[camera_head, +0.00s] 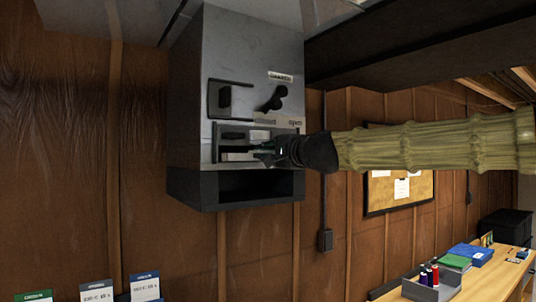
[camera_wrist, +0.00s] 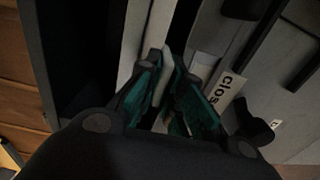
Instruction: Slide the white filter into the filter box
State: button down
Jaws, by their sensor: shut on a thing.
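The filter box (camera_head: 235,70) is a grey metal housing on the wood-panelled wall, with a dark-framed slot (camera_head: 215,145) low on its front. The white filter (camera_wrist: 162,62) shows as a pale strip between my fingers in the wrist view. In the head view a pale strip (camera_head: 238,157) lies in the slot beside my fingertips and appears to be the filter. My gripper (camera_head: 266,152) is shut on the filter at the slot; its green-padded fingers (camera_wrist: 166,75) show in the wrist view. How deep the filter sits is hidden.
A dark lever (camera_head: 274,98) and a "closed"/"open" label (camera_head: 279,121) sit just above the slot. A dark recess (camera_head: 255,185) lies below it. A workbench (camera_head: 500,270) with a tray of thread spools (camera_head: 430,285) stands at the lower right.

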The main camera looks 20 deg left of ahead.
jog(key=c, duration=1.5)
grip_release()
